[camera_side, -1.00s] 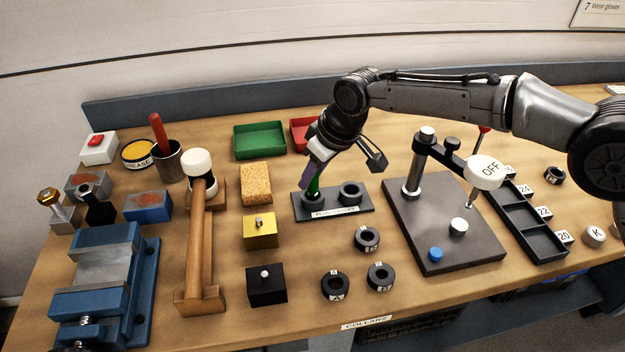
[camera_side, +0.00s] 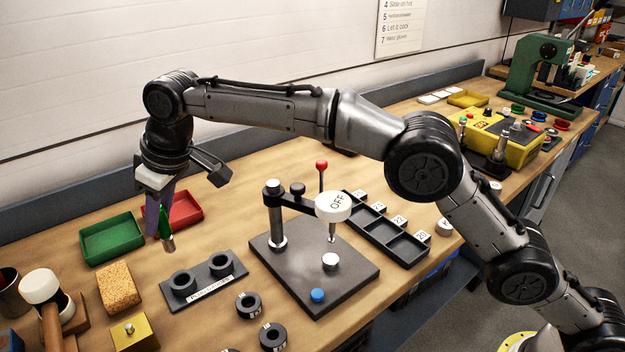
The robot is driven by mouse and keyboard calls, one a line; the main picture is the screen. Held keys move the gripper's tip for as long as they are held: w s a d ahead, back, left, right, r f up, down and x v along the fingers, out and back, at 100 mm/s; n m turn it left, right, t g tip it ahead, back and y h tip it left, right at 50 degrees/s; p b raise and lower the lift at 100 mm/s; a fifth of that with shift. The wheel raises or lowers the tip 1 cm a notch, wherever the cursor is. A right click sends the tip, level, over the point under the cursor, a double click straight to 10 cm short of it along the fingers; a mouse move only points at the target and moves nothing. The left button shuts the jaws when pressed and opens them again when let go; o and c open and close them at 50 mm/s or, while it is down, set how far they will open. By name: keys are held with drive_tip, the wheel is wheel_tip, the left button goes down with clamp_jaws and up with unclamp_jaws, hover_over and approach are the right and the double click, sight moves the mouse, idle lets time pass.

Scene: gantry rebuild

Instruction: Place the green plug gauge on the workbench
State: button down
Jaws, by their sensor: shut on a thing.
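The green plug gauge (camera_side: 165,226) has a green handle and a metal lower end. My gripper (camera_side: 160,212) is shut on it and holds it roughly upright, metal end down, in the air. It shows in front of the gap between the green tray and the red tray. The black plug gauge holder (camera_side: 214,282) stands on the workbench (camera_side: 222,228) to the lower right of the gauge. Both of its round sockets look empty. The gauge appears clear of the holder.
A green tray (camera_side: 112,238) and a red tray (camera_side: 186,209) lie behind the gauge. A sponge (camera_side: 119,287) and a yellow block (camera_side: 133,334) are at the lower left. A dark gauge stand (camera_side: 345,280) is to the right. Bare wood shows between holder and red tray.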

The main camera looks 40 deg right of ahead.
drive_tip(key=shift+w+f, duration=0.1)
drive_tip(key=shift+w, duration=0.05)
drive_tip(key=w+d+f+m+h, duration=0.1)
drive_tip(key=d+m, duration=0.2)
drive_tip(key=d, duration=0.9)
drive_tip(key=w+d+m+t+h, duration=0.1)
drive_tip(key=w+d+m, duration=0.15)
drive_tip(key=d, duration=0.85)
drive_tip(key=w+d+f+m+h, duration=0.15)
drive_tip(key=d+m, duration=0.25)
drive_tip(key=d, duration=0.8)
drive_tip(key=s+d+r+m+g+h, duration=0.1)
drive_tip(key=s+d+r+m, duration=0.15)
drive_tip(key=s+d, duration=0.6)
drive_tip(key=s+d+r+m+h, duration=0.1)
drive_tip(key=s+d+m, duration=0.25)
drive_tip(key=d, duration=1.05)
drive_tip(key=s+d+r+m+g+h, duration=0.1)
drive_tip(key=s+d+r+m, duration=0.1)
drive_tip(key=s+d, duration=0.65)
drive_tip(key=shift+w+d+f, duration=1.75)
drive_tip(key=shift+w+f, duration=0.5)
drive_tip(key=shift+w, duration=0.05)
drive_tip(key=shift+w+d+f, duration=1.75)
drive_tip(key=shift+w+f, duration=0.45)
drive_tip(key=shift+w, duration=0.05)
drive_tip(key=shift+w+d+f, duration=1.75)
drive_tip(key=shift+w+f, duration=0.5)
drive_tip(key=shift+w, duration=0.05)
